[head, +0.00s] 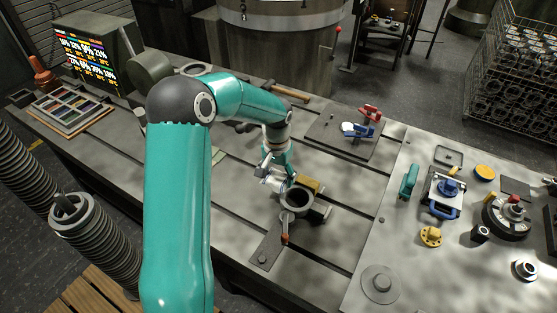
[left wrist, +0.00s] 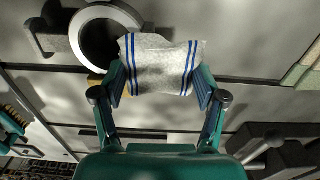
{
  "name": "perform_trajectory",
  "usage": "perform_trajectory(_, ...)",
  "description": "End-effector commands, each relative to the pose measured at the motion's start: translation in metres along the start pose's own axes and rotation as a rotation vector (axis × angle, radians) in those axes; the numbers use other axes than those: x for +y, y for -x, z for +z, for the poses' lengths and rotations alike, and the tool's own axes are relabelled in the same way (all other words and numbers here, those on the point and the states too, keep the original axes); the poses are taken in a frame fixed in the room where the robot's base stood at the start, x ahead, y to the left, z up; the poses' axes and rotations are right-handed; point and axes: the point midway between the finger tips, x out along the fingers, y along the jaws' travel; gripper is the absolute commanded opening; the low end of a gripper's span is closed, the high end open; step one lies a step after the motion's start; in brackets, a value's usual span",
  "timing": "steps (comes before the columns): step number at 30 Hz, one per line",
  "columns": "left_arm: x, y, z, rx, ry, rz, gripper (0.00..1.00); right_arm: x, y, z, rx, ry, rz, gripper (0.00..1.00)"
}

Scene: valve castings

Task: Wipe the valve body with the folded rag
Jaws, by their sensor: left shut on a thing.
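The folded rag (left wrist: 160,66), pale grey with blue stripes at both ends, is between the fingertips of my left gripper (left wrist: 159,82), which is shut on it. In the head view the rag (head: 271,183) shows as a small pale patch below my left gripper (head: 279,171). The valve body (head: 284,207), a grey casting with a round open bore, is just right of and below the rag there. In the left wrist view the valve body's ring (left wrist: 80,40) is left of the rag, whose corner overlaps its rim. I cannot tell whether they touch. My right gripper is not in view.
A yellow block (head: 308,184) sits beside the valve body. A red-tipped part (head: 285,239) stands on a flat plate in front. A blue clamp with a red part (head: 358,129) is on a plate behind. The right bench (head: 405,270) holds several fittings.

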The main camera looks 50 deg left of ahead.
Motion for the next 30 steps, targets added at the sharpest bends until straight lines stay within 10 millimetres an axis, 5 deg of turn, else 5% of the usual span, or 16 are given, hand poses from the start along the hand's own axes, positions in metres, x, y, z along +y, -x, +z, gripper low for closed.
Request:
perform_trajectory(16,0.006,0.051,-0.003,-0.003,-0.012,0.000,0.39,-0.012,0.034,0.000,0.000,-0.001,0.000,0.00)
perform_trajectory(30,0.007,0.056,-0.003,-0.004,-0.013,0.000,0.39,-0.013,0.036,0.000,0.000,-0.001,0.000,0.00)
